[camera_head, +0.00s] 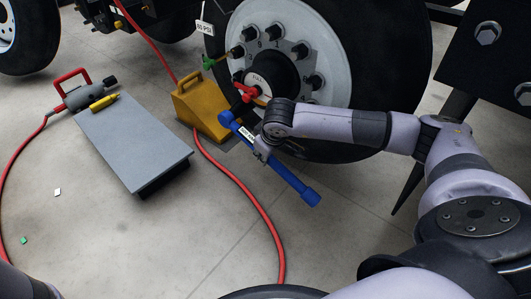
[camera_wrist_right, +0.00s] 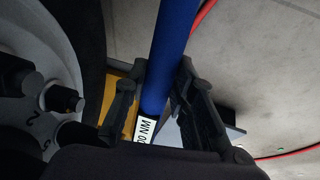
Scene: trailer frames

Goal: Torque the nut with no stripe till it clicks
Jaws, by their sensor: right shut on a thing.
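The wheel (camera_head: 335,25) has a pale rim and several dark nuts around its hub, such as one at the top (camera_head: 277,31) and one at the right (camera_head: 315,82). Numbers are printed beside them; I cannot make out which nut lacks a stripe. Dark nuts (camera_wrist_right: 62,99) also show at left in the right wrist view. My right gripper (camera_head: 262,150) is shut on the blue torque wrench (camera_head: 291,181), around its shaft. The wrench slants in front of the wheel, apart from the nuts as far as I see. Its NM label (camera_wrist_right: 145,129) shows between the fingers. My left gripper is out of view.
A yellow wheel chock (camera_head: 196,103) stands by the tyre. A grey platform (camera_head: 130,140) lies at left with a yellow marker (camera_head: 104,102) and a grey tool with a red handle (camera_head: 72,76). Red hoses (camera_head: 240,190) cross the floor. Floor at lower left is mostly clear.

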